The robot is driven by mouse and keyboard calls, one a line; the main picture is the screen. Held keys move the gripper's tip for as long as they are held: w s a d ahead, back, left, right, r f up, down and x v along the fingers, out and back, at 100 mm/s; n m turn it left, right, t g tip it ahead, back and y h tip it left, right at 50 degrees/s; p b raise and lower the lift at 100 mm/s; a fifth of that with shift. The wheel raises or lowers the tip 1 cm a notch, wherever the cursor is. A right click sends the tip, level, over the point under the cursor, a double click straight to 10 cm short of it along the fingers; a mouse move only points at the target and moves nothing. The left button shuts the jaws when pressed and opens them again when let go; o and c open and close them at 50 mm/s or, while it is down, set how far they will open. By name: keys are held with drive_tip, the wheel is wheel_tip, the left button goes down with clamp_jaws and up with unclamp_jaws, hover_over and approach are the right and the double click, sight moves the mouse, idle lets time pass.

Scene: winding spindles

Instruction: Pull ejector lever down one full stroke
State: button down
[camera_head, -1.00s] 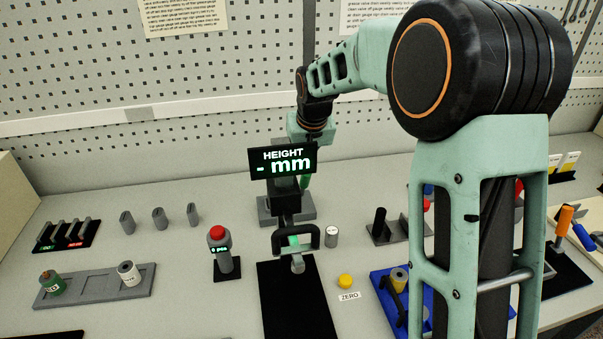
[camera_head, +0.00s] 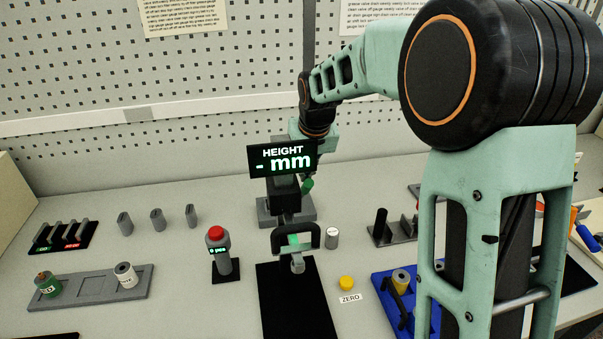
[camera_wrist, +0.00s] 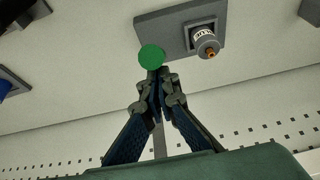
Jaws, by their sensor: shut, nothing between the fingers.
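A green round knob (camera_wrist: 151,57), seemingly the end of the ejector lever, shows in the wrist view right at my fingertips. I cannot tell whether they touch. My gripper (camera_wrist: 161,74) is shut with nothing between its fingers. In the head view the green knob (camera_head: 308,184) shows just below the right edge of the height display (camera_head: 282,158). The display hides most of my gripper and the lever's shaft there. The dark gauge stand carrying the display stands on a grey base.
A grey plate (camera_wrist: 150,30) with a labelled spindle (camera_wrist: 205,42) shows in the wrist view. In the head view, a red-topped button post (camera_head: 217,250), a yellow button (camera_head: 346,283) and a blue tray (camera_head: 378,280) stand around the black mat (camera_head: 290,310).

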drive_tip(key=shift+s+f, duration=0.1)
drive_tip(key=shift+s+d+f+b, duration=0.15)
drive_tip(key=shift+s+f+b, duration=0.4)
drive_tip(key=shift+s+b, duration=0.2)
drive_tip(key=shift+f, duration=0.15)
drive_tip(key=shift+w+r+p, duration=0.15)
drive_tip(key=shift+r+p, duration=0.15)
drive_tip(key=shift+p, duration=0.05)
